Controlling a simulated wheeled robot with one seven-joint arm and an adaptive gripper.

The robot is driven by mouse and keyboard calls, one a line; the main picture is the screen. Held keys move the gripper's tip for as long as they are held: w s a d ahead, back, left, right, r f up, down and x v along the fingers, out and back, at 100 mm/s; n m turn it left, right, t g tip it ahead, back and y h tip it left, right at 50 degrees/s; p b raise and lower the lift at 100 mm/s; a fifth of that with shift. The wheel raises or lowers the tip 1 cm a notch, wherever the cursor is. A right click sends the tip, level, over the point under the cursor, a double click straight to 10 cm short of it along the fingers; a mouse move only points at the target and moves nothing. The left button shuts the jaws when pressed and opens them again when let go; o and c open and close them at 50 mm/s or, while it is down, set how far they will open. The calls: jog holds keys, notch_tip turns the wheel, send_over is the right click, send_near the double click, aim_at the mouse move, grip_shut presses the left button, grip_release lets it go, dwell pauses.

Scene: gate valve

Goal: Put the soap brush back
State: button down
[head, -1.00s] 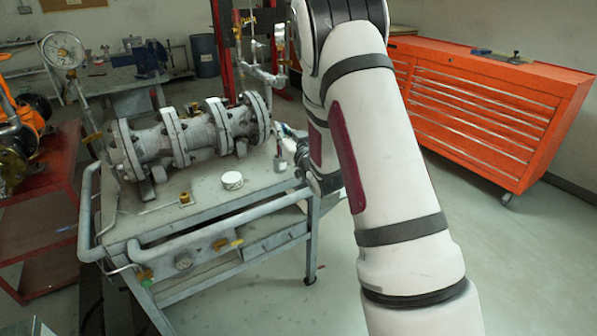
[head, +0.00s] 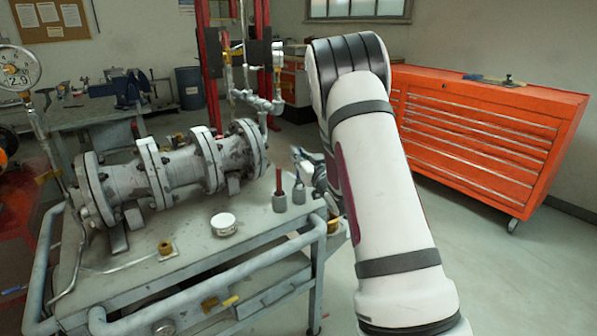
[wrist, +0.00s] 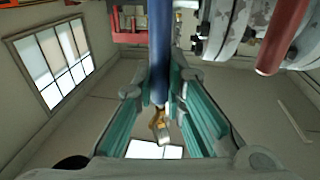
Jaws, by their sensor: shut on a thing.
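My gripper (wrist: 161,88) is shut on a blue-handled brush (wrist: 160,45). The handle runs between the teal finger pads in the wrist view, with a brass-coloured part and a pale tip at its lower end. In the head view my gripper (head: 304,160) is beside and above two small grey cups at the table's right edge, mostly behind my arm. The left cup (head: 279,202) has a red handle (head: 279,180) standing in it. The right cup (head: 299,192) seems to hold nothing. The red handle (wrist: 284,38) also shows at upper right in the wrist view.
A large grey flanged valve (head: 175,172) lies across the metal table (head: 185,262). A white round tin (head: 223,224) and a brass fitting (head: 165,247) sit in front of it. An orange tool chest (head: 480,130) stands at the right, with open floor before it.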

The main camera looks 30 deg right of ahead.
jog(key=shift+f, duration=1.9)
jog(key=shift+f+b, duration=0.1)
jog(key=shift+b, duration=0.2)
jog(key=shift+f, duration=0.15)
jog(key=c, duration=1.7)
grip_release()
jog(key=shift+o, duration=0.2)
